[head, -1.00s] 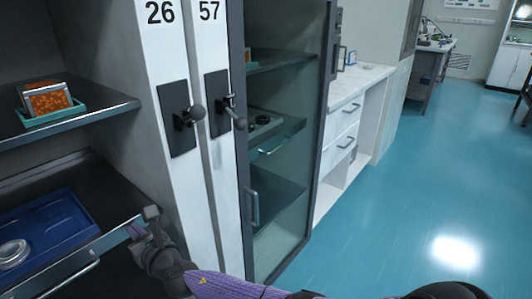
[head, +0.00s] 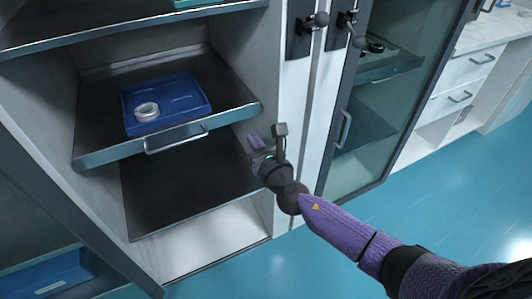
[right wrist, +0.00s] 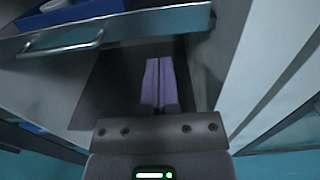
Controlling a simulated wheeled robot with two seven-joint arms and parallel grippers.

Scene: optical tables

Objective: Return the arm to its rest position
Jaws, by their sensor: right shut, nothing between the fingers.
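My right arm reaches in from the lower right of the head view, in a purple sleeve. Its gripper (head: 256,142) is by the right side of the open cabinet, near the right end of a pulled-out shelf. In the right wrist view the purple fingers (right wrist: 158,84) are together with nothing between them, below and in front of the shelf edge. My left gripper does not show.
The pulled-out shelf (head: 95,160) has a metal handle (head: 176,140) and holds a blue tray (head: 190,92) with a round metal piece (head: 147,112). A glass-doored cabinet (head: 385,130) stands to the right. Blue floor (head: 450,215) is clear there.

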